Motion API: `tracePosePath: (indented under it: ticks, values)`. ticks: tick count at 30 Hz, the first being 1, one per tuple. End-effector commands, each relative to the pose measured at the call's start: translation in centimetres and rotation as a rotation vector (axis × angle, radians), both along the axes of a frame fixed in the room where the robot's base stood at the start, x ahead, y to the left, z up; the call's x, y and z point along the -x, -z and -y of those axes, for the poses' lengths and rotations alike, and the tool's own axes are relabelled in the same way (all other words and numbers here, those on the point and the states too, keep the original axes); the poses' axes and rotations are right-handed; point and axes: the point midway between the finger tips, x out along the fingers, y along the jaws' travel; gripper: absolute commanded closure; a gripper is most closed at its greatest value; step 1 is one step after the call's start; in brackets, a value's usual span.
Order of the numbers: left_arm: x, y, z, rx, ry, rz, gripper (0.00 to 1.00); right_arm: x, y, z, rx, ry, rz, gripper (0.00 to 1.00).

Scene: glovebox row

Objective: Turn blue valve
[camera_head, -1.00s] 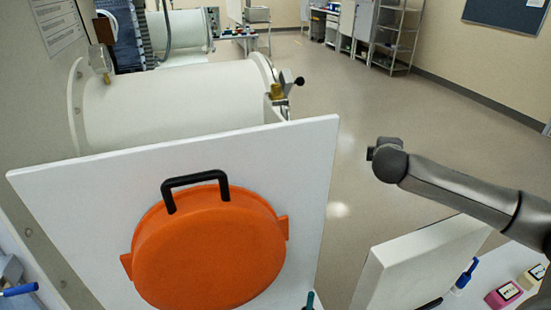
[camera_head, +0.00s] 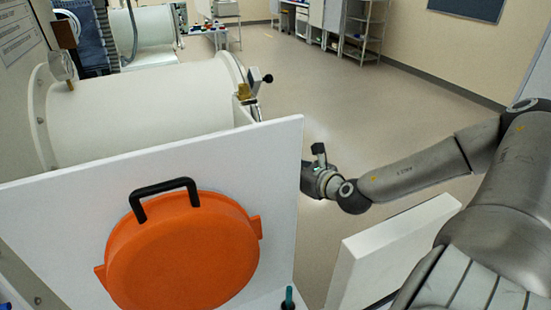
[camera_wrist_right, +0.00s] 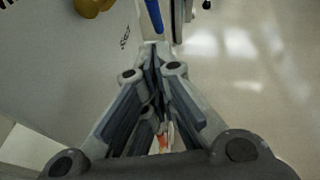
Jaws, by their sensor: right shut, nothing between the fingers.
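A slim blue bar (camera_wrist_right: 155,16), which looks like the blue valve's handle, shows at the top of the right wrist view, just beyond my fingertips. I cannot tell whether they touch it. My right gripper (camera_wrist_right: 152,60) is shut and empty. In the head view my right arm reaches in from the right, and its gripper end is mostly hidden behind the white panel's right edge. A brass valve (camera_head: 244,92) with a dark handle (camera_head: 262,78) sits on the white chamber's end; no blue shows on it from here. My left gripper is out of view.
A white panel (camera_head: 60,225) with an orange round door (camera_head: 185,255) and black handle (camera_head: 163,190) stands in front of the white chamber (camera_head: 140,110). A white slab (camera_head: 385,250) stands below my right arm. Open floor (camera_head: 345,110) lies beyond.

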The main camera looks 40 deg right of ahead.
Motion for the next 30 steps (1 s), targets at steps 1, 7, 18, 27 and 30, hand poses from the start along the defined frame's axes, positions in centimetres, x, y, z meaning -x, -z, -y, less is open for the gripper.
tracePosePath:
  ticks: [1,7,18,27,30]
  values:
    - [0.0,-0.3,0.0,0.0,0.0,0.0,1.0,-0.6,0.1,0.1,-0.005,0.004,0.002,1.0]
    - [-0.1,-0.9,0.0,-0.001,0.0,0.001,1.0,-2.5,0.6,0.4,-0.008,0.004,0.003,1.0]
    - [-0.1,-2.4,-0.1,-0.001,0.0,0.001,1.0,-5.8,1.5,1.1,-0.006,0.007,0.004,1.0]
    - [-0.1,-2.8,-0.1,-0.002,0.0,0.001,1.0,-6.9,2.0,1.2,-0.002,0.003,0.002,1.0]
    - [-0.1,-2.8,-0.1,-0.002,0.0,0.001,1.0,-6.9,2.1,1.2,-0.001,0.002,0.001,1.0]
